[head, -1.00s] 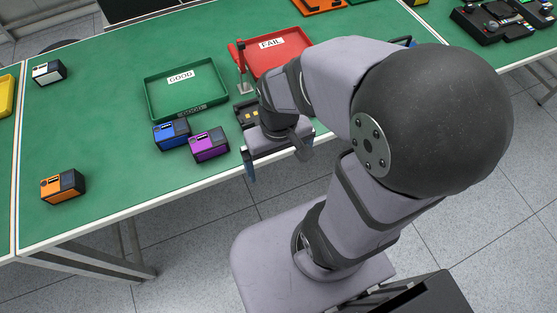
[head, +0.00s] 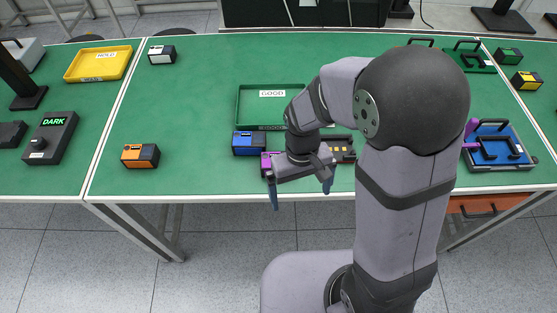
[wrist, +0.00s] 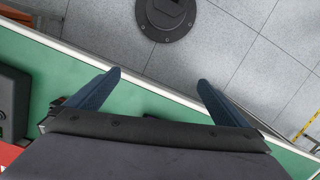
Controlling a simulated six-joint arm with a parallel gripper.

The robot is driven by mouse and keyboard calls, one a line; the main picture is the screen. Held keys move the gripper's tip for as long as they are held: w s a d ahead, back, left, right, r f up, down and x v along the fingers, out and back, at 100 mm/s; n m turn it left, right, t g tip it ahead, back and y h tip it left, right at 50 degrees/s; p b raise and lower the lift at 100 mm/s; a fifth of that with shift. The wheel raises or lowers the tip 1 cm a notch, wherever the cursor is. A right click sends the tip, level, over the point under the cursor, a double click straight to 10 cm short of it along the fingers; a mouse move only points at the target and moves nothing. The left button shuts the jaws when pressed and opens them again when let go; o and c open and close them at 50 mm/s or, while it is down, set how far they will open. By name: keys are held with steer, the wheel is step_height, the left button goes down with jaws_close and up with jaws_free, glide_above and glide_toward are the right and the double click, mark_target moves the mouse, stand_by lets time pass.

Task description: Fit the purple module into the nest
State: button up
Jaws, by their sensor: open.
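The purple module (head: 265,163) sits near the front edge of the table, mostly hidden behind my gripper in the head view. My gripper (head: 301,189) is open, its two blue fingers pointing down around the table's front edge. In the wrist view my gripper (wrist: 158,80) has its fingers wide apart with nothing between them; floor and table edge show beyond. A black fixture with yellow pads (head: 343,148), possibly the nest, lies just right of my gripper and is partly covered by my arm.
A blue module (head: 249,143) stands just behind the purple one. The green GOOD tray (head: 240,105) is behind them. An orange-and-black module (head: 140,155) stands to the left, a white one (head: 161,54) at the back left. A blue fixture (head: 515,161) lies at right.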

steer(key=shift+m+t, duration=0.3)
steer(key=shift+t, duration=0.1)
steer(key=w+a, duration=0.1)
steer(key=w, duration=0.1)
steer(key=w+a, duration=0.1)
steer(key=w, duration=0.1)
steer(key=w+a+r, duration=0.1)
steer(key=w, duration=0.2)
steer(key=shift+w+a, duration=0.1)
steer(key=shift+a, duration=0.25)
steer(key=shift+m+t+y, duration=0.3)
steer(key=shift+m+t, duration=0.3)
steer(key=shift+m, duration=0.1)
steer(key=w+r, duration=0.1)
steer(key=w+a+r, duration=0.1)
steer(key=w, duration=0.1)
steer(key=w+r, duration=0.1)
steer(key=w, duration=0.1)
steer(key=shift+a+r, duration=0.1)
steer(key=shift+a, duration=0.15)
steer(key=shift+s+d+m, duration=0.1)
steer(key=shift+s+m, duration=0.3)
steer(key=shift+m, duration=0.2)
steer(key=shift+w+a+f+p, duration=0.15)
steer(key=shift+f+p, duration=0.7)
steer(key=shift+f, duration=1)
steer(key=shift+a+f+p, duration=0.1)
steer(key=shift+f+p, duration=0.7)
steer(key=shift+f, duration=1.05)
steer(key=shift+c, duration=0.6)
